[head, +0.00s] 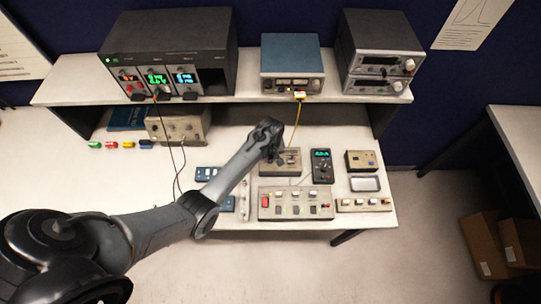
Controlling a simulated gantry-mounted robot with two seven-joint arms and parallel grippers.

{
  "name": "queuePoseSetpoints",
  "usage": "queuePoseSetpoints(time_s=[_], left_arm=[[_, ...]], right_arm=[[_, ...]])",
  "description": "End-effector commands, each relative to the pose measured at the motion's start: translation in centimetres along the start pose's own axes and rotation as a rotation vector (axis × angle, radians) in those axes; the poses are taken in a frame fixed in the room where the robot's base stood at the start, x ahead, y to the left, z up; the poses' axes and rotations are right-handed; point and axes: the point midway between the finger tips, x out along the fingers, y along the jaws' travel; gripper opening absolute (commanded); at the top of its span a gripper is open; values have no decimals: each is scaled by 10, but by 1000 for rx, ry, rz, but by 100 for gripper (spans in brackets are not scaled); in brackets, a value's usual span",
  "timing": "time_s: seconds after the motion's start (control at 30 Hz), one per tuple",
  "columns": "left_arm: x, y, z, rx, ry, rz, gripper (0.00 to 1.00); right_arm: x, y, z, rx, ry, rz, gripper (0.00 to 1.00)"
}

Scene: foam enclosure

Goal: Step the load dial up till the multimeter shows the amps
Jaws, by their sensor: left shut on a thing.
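The multimeter (321,166) is a dark handheld unit lying on the bench, with a small lit teal display whose digits are too small to read. Just left of it sits a beige box (292,169), partly covered by my left gripper (277,157). The gripper is shut at the top of this box, on what seems to be the load dial; its fingers and arm hide the dial, so its setting cannot be seen. My right gripper is not in view.
Close in front stands a panel with several switches (268,213). A small yellow-topped box (367,160) and a metal tray (365,184) lie right of the multimeter. A yellow lead (298,118) hangs from the shelf unit (292,62).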

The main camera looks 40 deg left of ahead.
Motion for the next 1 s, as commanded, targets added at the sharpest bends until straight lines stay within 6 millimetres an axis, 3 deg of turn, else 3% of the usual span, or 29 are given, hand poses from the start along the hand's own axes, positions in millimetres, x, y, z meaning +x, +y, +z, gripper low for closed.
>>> queuePoseSetpoints(time_s=[0.5,1.0], left_arm=[[-3,-1,0,399,9,-3,0],[-1,0,0,682,18,-1,0]], right_arm=[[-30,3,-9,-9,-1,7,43],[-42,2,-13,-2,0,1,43]])
